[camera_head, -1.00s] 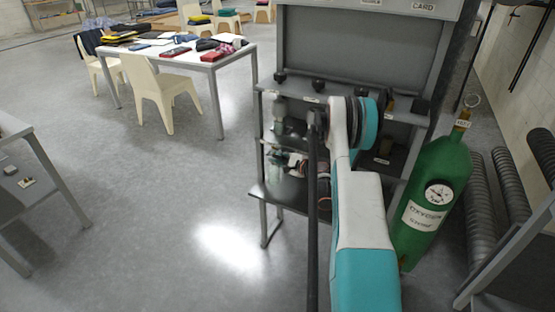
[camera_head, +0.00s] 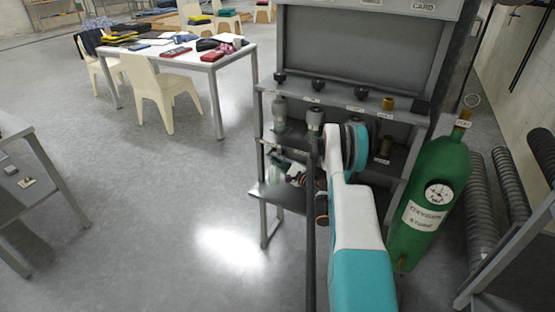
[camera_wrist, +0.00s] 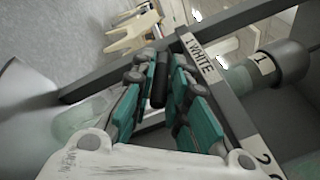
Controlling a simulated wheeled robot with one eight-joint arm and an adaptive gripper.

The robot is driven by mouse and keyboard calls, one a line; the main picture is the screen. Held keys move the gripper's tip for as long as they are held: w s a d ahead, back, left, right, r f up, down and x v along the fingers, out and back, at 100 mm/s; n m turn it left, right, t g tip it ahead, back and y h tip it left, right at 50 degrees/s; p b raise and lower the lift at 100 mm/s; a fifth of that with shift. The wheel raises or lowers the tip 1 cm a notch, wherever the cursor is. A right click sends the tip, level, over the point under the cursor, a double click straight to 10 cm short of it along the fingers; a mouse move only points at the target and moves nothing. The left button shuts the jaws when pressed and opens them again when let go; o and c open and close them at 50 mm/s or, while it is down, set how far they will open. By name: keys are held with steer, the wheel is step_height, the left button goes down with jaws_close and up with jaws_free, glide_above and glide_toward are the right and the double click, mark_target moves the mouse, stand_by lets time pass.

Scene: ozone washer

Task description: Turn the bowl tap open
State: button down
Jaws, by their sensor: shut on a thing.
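My gripper (camera_wrist: 158,92) has its two teal-padded fingers closed around a dark, short rod-like piece (camera_wrist: 160,82) in the wrist view. It looks like the bowl tap's handle, but the rest of the tap is hidden by the fingers. In the head view my gripper (camera_head: 276,160) is small, at the left side of the grey rack (camera_head: 262,180), around its middle shelf. My white and teal arm covers much of the rack there. The bowl cannot be made out clearly.
A label reading "1 WHITE" (camera_wrist: 198,58) sits on a rack bar close right of the fingers. A capped bottle marked 1 (camera_wrist: 278,62) is beyond it. A green oxygen cylinder (camera_head: 428,200) stands right of my arm.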

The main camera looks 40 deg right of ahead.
steer(key=shift+f+t, duration=0.15)
steer(key=shift+t, duration=0.25)
steer(key=c, duration=1.8)
jaws_free()
steer(key=shift+c, duration=0.2)
